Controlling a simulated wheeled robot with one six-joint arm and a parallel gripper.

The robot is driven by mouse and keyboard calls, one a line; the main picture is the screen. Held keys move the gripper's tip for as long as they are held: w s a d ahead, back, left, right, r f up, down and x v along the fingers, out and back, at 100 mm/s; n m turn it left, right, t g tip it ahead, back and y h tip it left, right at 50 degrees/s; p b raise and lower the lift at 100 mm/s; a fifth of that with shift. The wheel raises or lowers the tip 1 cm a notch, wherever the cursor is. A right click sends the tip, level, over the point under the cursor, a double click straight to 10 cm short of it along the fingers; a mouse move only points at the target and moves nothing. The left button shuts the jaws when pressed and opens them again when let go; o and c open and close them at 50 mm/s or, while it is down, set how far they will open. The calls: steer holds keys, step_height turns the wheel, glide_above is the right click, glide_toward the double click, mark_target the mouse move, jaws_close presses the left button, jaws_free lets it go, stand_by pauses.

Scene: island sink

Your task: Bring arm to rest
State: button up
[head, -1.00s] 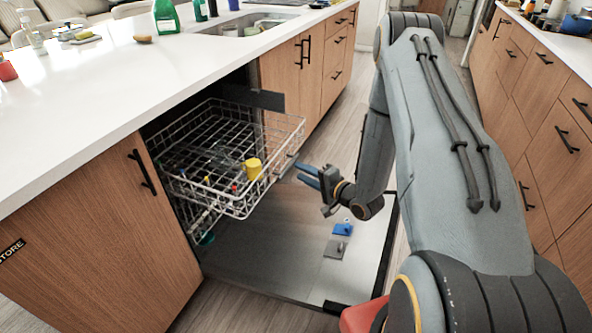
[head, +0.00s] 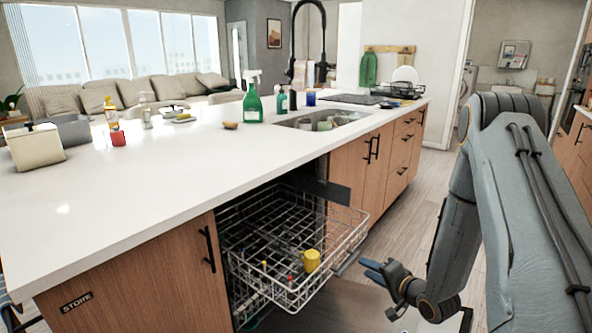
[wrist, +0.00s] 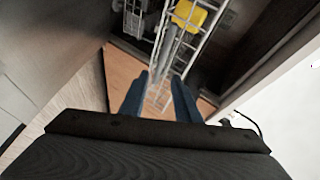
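My gripper (head: 372,269) is beside the right front corner of the pulled-out dishwasher rack (head: 268,236), with its blue fingers pointing left in the head view. In the wrist view the two blue fingers of my gripper (wrist: 159,90) are apart with nothing held between them. Part of the wire rack (wrist: 195,45) shows beyond the fingertips. My arm (head: 480,215) stands bent at the right of the head view.
A yellow cup (head: 311,260) sits in the rack. The dishwasher door (head: 352,305) lies lowered below it. The white island counter (head: 150,185) is at left, with a sink (head: 325,118) and bottles. Open floor (head: 425,190) lies behind my arm.

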steer(key=s+r+n+g+h+p, duration=0.3)
steer(key=s+r+n+g+h, duration=0.4)
steer(key=r, duration=0.5)
steer(key=s+a+r+n+g+p, duration=0.1)
steer(key=s+r, duration=0.3)
steer(key=s, duration=0.4)
steer(key=s+a+r+n+g+y+p, duration=0.1)
steer(key=s+a+r+g, duration=0.2)
steer(key=s, duration=0.5)
steer(key=s+a+r+g+p, duration=0.1)
steer(key=s+a+r, duration=0.1)
steer(key=s+r, duration=0.3)
steer(key=s, duration=0.4)
steer(key=shift+a+r+n+g+y, duration=0.2)
steer(key=shift+n+g+y, duration=0.1)
steer(key=shift+n+g, duration=0.1)
